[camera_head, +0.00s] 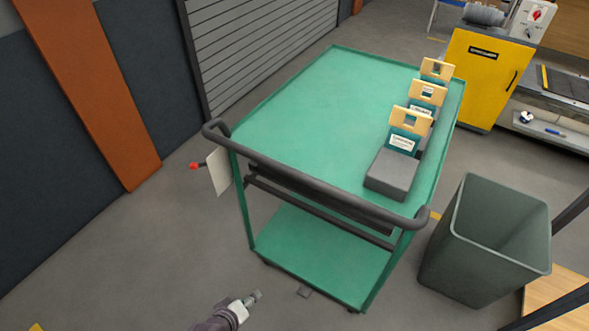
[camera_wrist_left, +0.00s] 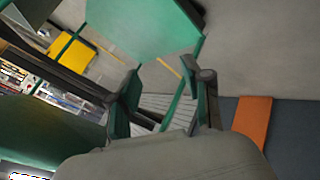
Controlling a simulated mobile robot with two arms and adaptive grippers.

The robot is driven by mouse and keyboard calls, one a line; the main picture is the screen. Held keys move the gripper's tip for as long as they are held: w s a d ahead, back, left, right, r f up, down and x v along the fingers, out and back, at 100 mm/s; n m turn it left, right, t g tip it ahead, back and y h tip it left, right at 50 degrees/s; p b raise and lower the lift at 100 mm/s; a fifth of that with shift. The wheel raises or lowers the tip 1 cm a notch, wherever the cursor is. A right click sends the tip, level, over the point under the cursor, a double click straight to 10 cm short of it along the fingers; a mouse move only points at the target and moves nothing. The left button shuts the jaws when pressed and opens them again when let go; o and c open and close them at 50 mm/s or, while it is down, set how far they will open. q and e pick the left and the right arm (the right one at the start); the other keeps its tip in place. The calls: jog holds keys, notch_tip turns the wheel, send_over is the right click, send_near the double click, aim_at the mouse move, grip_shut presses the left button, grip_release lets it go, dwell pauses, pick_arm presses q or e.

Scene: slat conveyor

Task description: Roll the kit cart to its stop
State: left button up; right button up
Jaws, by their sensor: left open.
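The kit cart (camera_head: 290,110) is green, with a flat top, a lower shelf (camera_head: 310,245) and a dark push handle (camera_head: 310,185) along its near side. I cannot clearly identify the stop. My right gripper is out of view.
A grey open bin (camera_head: 485,245) stands close to the cart's right. A yellow cabinet (camera_head: 485,80) is behind at right. A slatted shutter (camera_head: 260,45) and an orange pillar (camera_head: 90,90) line the left. Floor at left is clear.

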pick_arm(q)
jog(key=w+d+r+n+t+h+p, duration=0.1)
jog(key=w+d+r+n, duration=0.15)
jog(key=r, duration=0.65)
jog(key=w+d+r+n+t+h, duration=0.1)
jog(key=w+r+t, duration=0.15)
jog(key=r, duration=0.55)
jog(key=n+t+h+p, duration=0.2)
jog(key=h, duration=0.1)
send_near(291, 177)
jog(key=p+x, duration=0.1)
jog(key=x, duration=1)
jog(key=shift+w+d+p, duration=0.1)
jog(key=shift+w+p, duration=0.05)
jog(key=shift+p, duration=0.2)
grip_shut()
